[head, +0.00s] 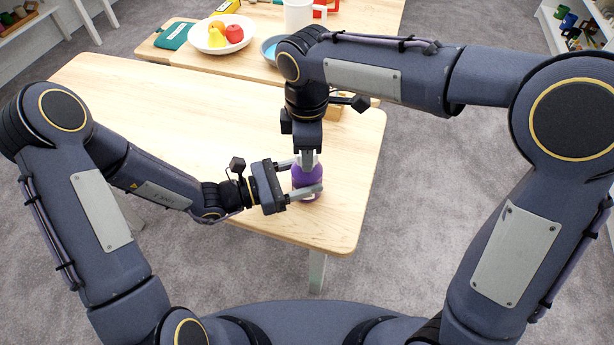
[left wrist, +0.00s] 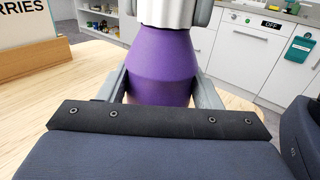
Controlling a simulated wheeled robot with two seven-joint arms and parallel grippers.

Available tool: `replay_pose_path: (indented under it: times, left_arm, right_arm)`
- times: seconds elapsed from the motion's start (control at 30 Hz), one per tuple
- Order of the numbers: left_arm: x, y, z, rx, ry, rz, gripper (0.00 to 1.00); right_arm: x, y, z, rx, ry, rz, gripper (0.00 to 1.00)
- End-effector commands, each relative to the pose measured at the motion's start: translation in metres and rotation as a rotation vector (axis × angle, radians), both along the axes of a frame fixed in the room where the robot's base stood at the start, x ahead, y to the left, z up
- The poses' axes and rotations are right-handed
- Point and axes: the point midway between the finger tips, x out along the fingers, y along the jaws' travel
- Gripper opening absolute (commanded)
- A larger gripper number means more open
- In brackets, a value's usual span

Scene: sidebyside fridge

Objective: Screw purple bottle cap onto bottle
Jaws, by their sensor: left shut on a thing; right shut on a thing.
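The purple bottle (head: 304,177) stands upright near the right front part of the wooden table. My left gripper (head: 309,175) reaches in from the left, its two fingers shut on the sides of the bottle. The bottle's purple body (left wrist: 165,62) also shows between those fingers in the left wrist view. My right gripper (head: 307,160) points down from above and is shut on the pale silver-white cap (left wrist: 167,12) at the bottle's top. The cap is mostly hidden in the head view. I cannot tell how far it is threaded.
The table (head: 200,110) is clear to the left of the bottle. A small wooden box (head: 338,108) is partly hidden behind my right arm.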

Motion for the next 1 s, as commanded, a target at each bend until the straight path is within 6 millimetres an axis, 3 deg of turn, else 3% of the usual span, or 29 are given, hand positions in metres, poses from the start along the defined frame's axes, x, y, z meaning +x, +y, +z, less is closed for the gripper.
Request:
replay_pose_path:
  times: [0.6, 0.7, 0.87, 0.9, 1.0]
  left_arm:
    - [0.0000, 0.0000, 0.0000, 0.000, 0.000, 0.000, 0.00]
    - [0.0000, -0.0001, 0.0000, 0.000, 0.000, 0.000, 0.00]
    - [-0.0001, -0.0001, 0.0000, 0.000, 0.000, 0.000, 0.00]
    - [-0.0001, -0.0001, 0.0000, 0.000, 0.000, 0.000, 0.00]
    - [-0.0002, -0.0002, 0.0000, 0.000, 0.000, 0.000, 0.00]
  right_arm:
    - [-0.0003, 0.0010, -0.0010, 0.001, -0.001, -1.684, 0.11]
    - [-0.0001, 0.0007, -0.0012, 0.001, -0.001, -1.869, 0.11]
    - [0.0001, 0.0005, -0.0013, 0.001, 0.000, -1.867, 0.11]
    - [0.0001, 0.0004, -0.0013, 0.001, 0.000, -1.866, 0.44]
    - [0.0001, 0.0004, -0.0013, 0.001, 0.000, -1.865, 0.57]
